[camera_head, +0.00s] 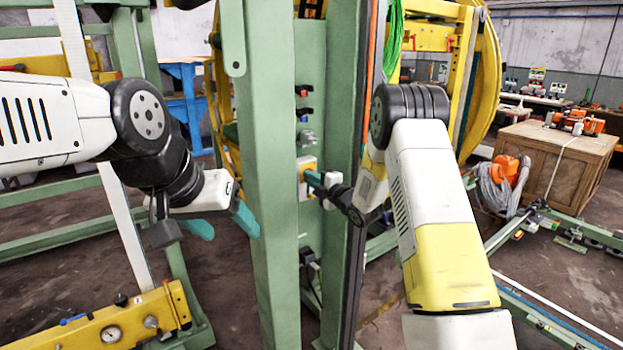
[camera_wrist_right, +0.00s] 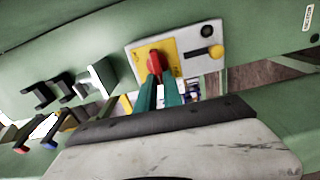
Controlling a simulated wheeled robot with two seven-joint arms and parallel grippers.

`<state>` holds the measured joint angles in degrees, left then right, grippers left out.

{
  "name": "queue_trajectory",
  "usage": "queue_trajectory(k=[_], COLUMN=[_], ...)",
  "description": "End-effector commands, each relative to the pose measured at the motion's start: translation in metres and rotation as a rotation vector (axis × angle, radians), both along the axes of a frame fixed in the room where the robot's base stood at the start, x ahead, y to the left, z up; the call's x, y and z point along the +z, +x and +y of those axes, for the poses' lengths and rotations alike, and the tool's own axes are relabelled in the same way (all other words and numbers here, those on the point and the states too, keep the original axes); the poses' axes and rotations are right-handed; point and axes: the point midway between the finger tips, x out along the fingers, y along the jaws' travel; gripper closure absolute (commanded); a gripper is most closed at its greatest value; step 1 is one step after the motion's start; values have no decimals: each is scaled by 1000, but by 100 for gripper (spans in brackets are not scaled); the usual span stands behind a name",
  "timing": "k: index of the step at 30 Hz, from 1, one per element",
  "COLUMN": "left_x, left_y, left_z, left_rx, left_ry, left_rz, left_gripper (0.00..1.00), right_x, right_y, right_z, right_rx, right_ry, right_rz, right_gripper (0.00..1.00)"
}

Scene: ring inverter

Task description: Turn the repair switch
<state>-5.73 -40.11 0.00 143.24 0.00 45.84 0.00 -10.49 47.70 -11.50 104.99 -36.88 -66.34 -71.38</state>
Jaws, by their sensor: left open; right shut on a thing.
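The switch panel (camera_wrist_right: 187,45) is a white and yellow plate on the green post, tilted in the right wrist view. The red switch handle (camera_wrist_right: 154,62) stands out of its yellow part. My right gripper (camera_wrist_right: 158,84) is shut on this handle, with its teal fingertips at either side. In the head view the panel (camera_head: 303,163) shows on the post and my right gripper (camera_head: 314,180) reaches it from the right; the handle is hidden there. My left gripper (camera_head: 222,226) is open and empty, to the left of the post (camera_head: 268,150).
A yellow knob (camera_wrist_right: 216,51) and a black round part (camera_wrist_right: 207,31) sit on the same panel. Black connectors (camera_head: 304,113) are mounted higher on the post. A yellow gauge bar (camera_head: 110,325) lies at lower left. A wooden crate (camera_head: 556,165) stands at the right.

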Motion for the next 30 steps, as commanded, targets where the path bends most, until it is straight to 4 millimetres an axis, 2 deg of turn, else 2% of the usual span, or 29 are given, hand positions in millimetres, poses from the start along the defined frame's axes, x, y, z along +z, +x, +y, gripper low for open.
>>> queue_trajectory(k=[20,21,24,30], left_x=[0,0,0,0], left_y=[0,0,0,0], left_z=[0,0,0,0], left_rx=[0,0,0,0], left_ry=[0,0,0,0], left_rz=[0,0,0,0], left_gripper=[35,35,35,35], right_x=[-3,-3,-3,-2], right_y=[0,0,0,0], right_z=[-1,-1,-1,0], right_rx=[-1,-1,-1,0], right_ry=[-53,-53,-53,-51], right_rz=[-33,-32,-33,-34], right_gripper=[100,85,67,67])
